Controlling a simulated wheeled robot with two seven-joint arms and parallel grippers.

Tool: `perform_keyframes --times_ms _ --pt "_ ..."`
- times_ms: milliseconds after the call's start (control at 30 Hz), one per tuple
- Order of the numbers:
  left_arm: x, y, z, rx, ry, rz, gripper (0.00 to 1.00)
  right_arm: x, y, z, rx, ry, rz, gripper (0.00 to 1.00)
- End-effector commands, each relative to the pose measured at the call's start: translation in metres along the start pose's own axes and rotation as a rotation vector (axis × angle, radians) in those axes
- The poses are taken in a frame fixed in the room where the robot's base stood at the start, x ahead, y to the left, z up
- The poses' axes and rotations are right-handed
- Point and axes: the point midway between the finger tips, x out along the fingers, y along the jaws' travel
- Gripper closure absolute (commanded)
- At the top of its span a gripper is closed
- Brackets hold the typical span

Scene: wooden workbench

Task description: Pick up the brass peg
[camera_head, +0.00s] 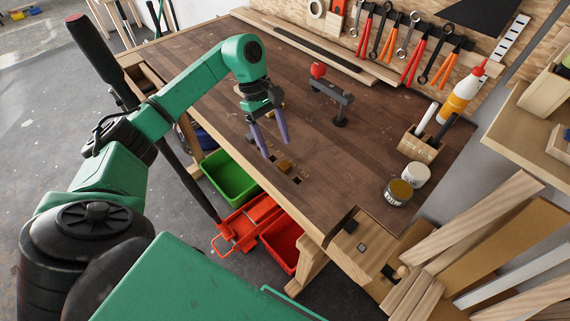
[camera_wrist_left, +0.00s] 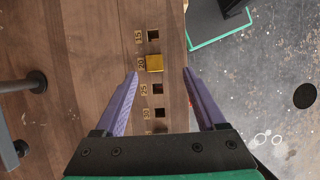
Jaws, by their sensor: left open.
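The brass peg (camera_head: 285,165) is a small square-topped golden block at the front edge of the workbench. In the left wrist view the peg (camera_wrist_left: 154,63) sits in a row of square holes, beside the number 20. My left gripper (camera_head: 277,150) has two purple fingers, spread apart and pointing down above the bench near the peg. In the left wrist view the open fingers (camera_wrist_left: 160,72) lie on either side of the peg in the picture, with nothing between them touching. How far the fingertips are above the peg is hard to tell. My right gripper is not in view.
Empty square holes (camera_wrist_left: 157,89) line the bench edge next to the peg. Cans (camera_head: 398,193) and a wooden pen block (camera_head: 420,148) stand right. Green (camera_head: 230,178) and red bins lie below the edge.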

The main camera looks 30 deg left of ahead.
Motion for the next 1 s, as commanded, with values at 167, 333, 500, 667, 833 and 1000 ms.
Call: perform_keyframes --times_ms 167,333,500,667,833,1000 --pt "0.022 0.001 0.001 -0.001 -0.003 -0.001 0.28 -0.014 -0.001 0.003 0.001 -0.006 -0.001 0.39" --pt "0.053 0.003 -0.002 0.0 -0.004 -0.002 0.28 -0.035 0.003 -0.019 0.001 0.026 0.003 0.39" --pt "0.072 0.004 -0.004 0.0 -0.001 0.001 0.28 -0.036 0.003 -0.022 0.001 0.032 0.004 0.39" --pt "0.072 0.004 -0.005 0.0 0.0 0.002 0.35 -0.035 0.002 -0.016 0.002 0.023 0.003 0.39" --pt "0.072 0.004 -0.005 0.0 0.0 0.002 1.0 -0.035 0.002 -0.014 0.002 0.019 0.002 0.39" --pt "0.072 0.004 -0.004 0.0 0.0 0.003 1.0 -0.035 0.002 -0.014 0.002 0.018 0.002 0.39"
